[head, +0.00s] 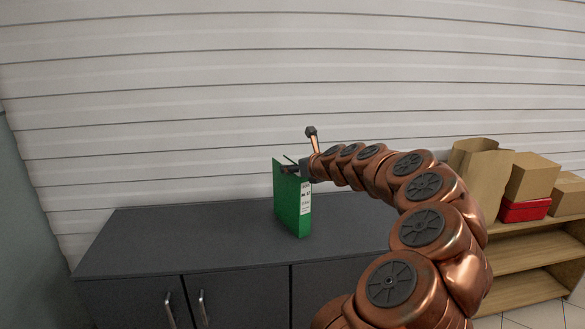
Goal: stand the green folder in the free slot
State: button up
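The green folder (291,208) is upright above the dark grey cabinet, with a white label on its spine facing me. I cannot tell whether its bottom edge touches the cabinet top. My gripper (291,168) is at the folder's upper edge, coming in from the right. The fingers are small and partly hidden by the folder and the arm, so I cannot tell whether they are closed on it. No slot or folder rack is visible in this view.
The dark grey cabinet top (190,237) is bare to the left of the folder. A wooden shelf (525,255) stands at the right, carrying a paper bag (478,172), cardboard boxes (533,177) and a red box (524,210). A slatted wall rises behind.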

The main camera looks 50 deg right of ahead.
jog(key=v, duration=1)
jog(key=shift+a+r, duration=0.1)
